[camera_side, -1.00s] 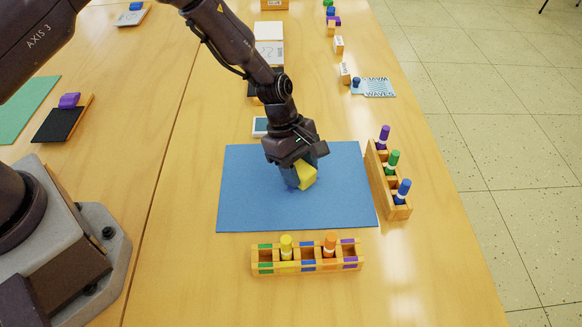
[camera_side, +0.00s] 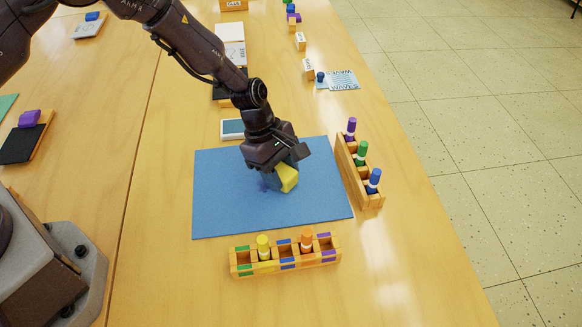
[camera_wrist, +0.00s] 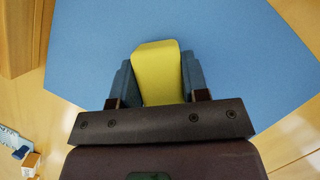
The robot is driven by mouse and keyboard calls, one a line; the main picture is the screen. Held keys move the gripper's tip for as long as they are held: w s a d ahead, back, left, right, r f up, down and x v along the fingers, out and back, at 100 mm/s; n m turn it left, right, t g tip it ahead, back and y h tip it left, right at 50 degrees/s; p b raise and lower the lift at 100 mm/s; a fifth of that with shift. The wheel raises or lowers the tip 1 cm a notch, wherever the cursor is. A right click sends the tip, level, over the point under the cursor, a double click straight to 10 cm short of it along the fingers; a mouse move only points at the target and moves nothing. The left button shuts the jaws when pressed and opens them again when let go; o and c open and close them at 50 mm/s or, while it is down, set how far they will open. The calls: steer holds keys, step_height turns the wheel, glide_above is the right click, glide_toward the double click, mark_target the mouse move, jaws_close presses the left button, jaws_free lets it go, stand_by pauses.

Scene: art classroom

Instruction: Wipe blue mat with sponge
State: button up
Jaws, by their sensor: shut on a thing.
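My gripper (camera_side: 280,172) is shut on the yellow sponge (camera_side: 287,179) and points down over the middle of the blue mat (camera_side: 225,210). The sponge is at or very near the mat's surface; I cannot tell whether it touches. In the wrist view the sponge (camera_wrist: 158,72) sits between the two blue-grey fingers, with the mat (camera_wrist: 90,50) behind it. The part of the mat under the gripper is hidden.
A wooden marker rack (camera_side: 240,262) with yellow and orange markers lies along the mat's front edge. Another rack (camera_side: 372,201) with purple, green and blue markers stands at its right edge. A small framed panel (camera_side: 232,129) lies behind the mat. Table is clear at front left.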

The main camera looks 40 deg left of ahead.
mark_target(266, 187)
steer(key=s+a, duration=0.3)
steer(key=shift+w+d, duration=1.7)
steer(key=shift+d, duration=0.05)
steer(key=shift+w+d+f, duration=0.1)
steer(key=shift+w+d, duration=0.7)
step_height(266, 187, up, 2)
steer(key=shift+r, duration=0.2)
step_height(266, 187, up, 6)
steer(key=shift+f, duration=0.1)
